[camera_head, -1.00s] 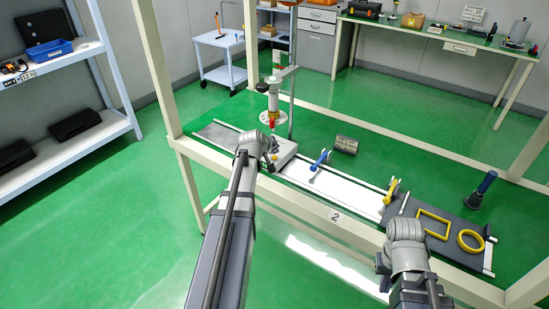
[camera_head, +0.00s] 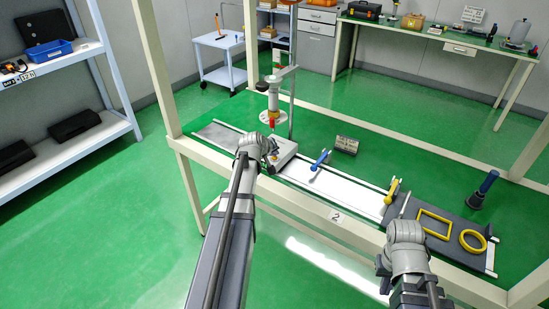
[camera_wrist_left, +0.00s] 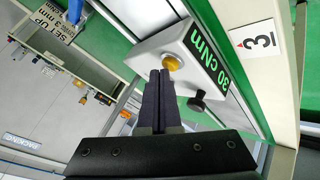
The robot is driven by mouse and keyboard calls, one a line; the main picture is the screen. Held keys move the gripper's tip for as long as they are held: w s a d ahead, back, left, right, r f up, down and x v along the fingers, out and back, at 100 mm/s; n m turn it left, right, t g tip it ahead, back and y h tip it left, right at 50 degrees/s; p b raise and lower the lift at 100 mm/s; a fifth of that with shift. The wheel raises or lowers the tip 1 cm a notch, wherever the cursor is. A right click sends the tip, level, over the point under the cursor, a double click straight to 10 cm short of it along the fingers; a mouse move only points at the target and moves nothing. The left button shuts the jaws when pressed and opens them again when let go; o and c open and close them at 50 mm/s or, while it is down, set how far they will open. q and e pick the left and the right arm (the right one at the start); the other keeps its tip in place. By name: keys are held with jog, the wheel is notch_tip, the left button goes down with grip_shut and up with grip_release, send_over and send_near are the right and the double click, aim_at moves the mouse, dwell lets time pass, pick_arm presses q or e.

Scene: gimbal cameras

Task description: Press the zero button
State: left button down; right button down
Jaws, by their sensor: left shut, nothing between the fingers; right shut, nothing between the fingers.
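A grey-white box (camera_head: 285,152) marked "30 cNm" stands on the frame's rail, just beyond my left wrist. The wrist view shows the box (camera_wrist_left: 205,45) close up, with a round amber button (camera_wrist_left: 172,62) on its top and a black knob on its side. I see no "zero" label. My left gripper (camera_wrist_left: 161,73) is shut and empty. Its tips are right at the button's lower left edge in that view; I cannot tell whether they touch it. In the head view the left gripper (camera_head: 270,152) partly hides the box. My right wrist shows, but its fingers are hidden.
A vertical tool (camera_head: 273,100) on a post stands behind the box. A beige beam (camera_head: 300,203) crosses in front.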

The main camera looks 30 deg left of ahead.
aim_at(274, 161)
pick_arm(q)
jog(key=shift+f, duration=0.25)
jog(key=shift+r, duration=0.1)
dwell(0.3)
jog(key=shift+r+p, duration=0.7)
jog(key=shift+r, duration=0.1)
jog(key=shift+r, duration=0.1)
notch_tip(274, 161, up, 5)
jog(key=p, duration=0.5)
dwell(0.5)
